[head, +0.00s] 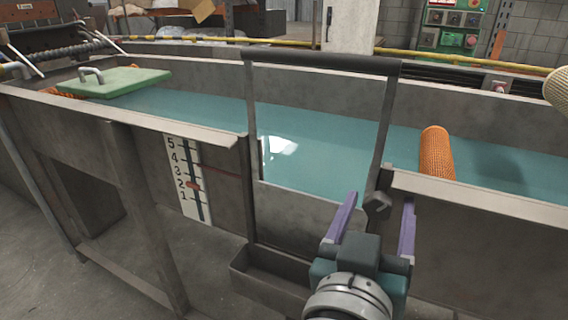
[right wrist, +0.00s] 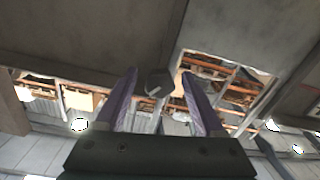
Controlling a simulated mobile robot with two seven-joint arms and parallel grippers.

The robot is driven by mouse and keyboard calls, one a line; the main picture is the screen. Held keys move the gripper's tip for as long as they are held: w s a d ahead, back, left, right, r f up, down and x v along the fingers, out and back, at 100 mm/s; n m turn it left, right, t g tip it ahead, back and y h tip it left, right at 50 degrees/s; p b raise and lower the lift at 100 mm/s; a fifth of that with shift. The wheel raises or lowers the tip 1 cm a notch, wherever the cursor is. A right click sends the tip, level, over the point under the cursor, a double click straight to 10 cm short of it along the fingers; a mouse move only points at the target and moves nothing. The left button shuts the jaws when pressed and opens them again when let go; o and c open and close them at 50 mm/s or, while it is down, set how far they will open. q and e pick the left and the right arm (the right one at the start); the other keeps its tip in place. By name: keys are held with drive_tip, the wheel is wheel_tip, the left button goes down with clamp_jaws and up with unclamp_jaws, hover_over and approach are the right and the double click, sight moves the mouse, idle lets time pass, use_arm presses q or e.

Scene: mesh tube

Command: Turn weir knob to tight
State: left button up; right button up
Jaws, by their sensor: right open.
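The weir knob (head: 377,206) is a small dark grey knob on the tank's front wall, by the right post of the weir frame (head: 381,130). It also shows in the right wrist view (right wrist: 155,83), with a pale mark on its face. My right gripper (head: 380,199) has purple fingers and is open, one finger on each side of the knob. In the right wrist view the knob sits between the fingertips (right wrist: 159,73), with gaps visible on both sides. The label for tight is not readable. My left gripper is out of view.
The long tank of teal water (head: 315,140) runs across the view. A numbered gauge (head: 185,180) with a red pointer is on its front wall. A metal trough (head: 270,282) is below.

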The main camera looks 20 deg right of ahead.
drive_tip(key=shift+w+d, duration=0.1)
drive_tip(key=shift+d, duration=0.05)
drive_tip(key=shift+c, duration=0.3)
clamp_jaws()
